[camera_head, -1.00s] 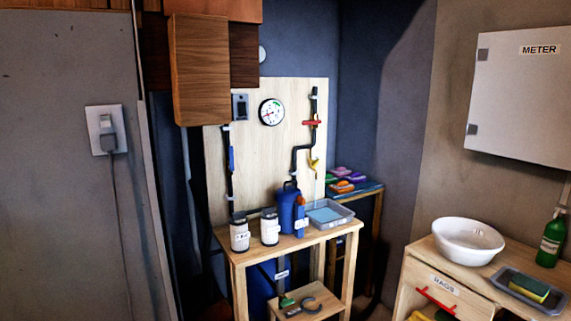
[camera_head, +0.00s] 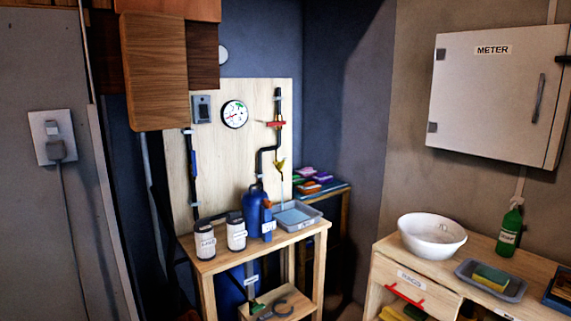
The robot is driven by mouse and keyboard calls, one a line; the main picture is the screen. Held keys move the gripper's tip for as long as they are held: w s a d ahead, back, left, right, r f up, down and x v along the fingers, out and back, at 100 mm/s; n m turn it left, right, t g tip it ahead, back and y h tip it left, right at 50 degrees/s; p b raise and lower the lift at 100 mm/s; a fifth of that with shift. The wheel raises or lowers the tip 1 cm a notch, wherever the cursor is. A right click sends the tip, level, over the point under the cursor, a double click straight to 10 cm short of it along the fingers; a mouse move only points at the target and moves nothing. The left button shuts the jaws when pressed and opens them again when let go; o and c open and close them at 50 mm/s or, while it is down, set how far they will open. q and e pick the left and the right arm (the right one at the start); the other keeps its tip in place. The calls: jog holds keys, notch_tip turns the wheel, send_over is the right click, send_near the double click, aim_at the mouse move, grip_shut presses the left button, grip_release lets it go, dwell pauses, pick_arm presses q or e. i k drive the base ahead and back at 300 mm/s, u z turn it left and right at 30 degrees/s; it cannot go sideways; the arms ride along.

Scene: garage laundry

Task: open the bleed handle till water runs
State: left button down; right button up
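A small yellow handle (camera_head: 281,165) sits on the black pipe's lower outlet, on the right of the pale wooden board (camera_head: 230,150). It looks like the bleed handle, but no label on it is readable. A thin pale streak seems to run down below the outlet towards a grey tray (camera_head: 314,212) of light-blue liquid on the wooden table. The streak is too faint to be sure that it is water. A red handle (camera_head: 276,123) lies across the pipe higher up. A round gauge (camera_head: 235,114) is on the board. Neither of my grippers is in view.
Two white jars (camera_head: 205,242) and a blue bottle (camera_head: 252,205) crowd the table left of the tray. A hanging wooden cabinet (camera_head: 154,70) overhangs the board's left. A bench with a white bowl (camera_head: 431,238) and a green bottle (camera_head: 509,232) stands on the right.

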aim_at(280, 165)
jog(key=i, duration=1.6)
jog(key=u, duration=0.05)
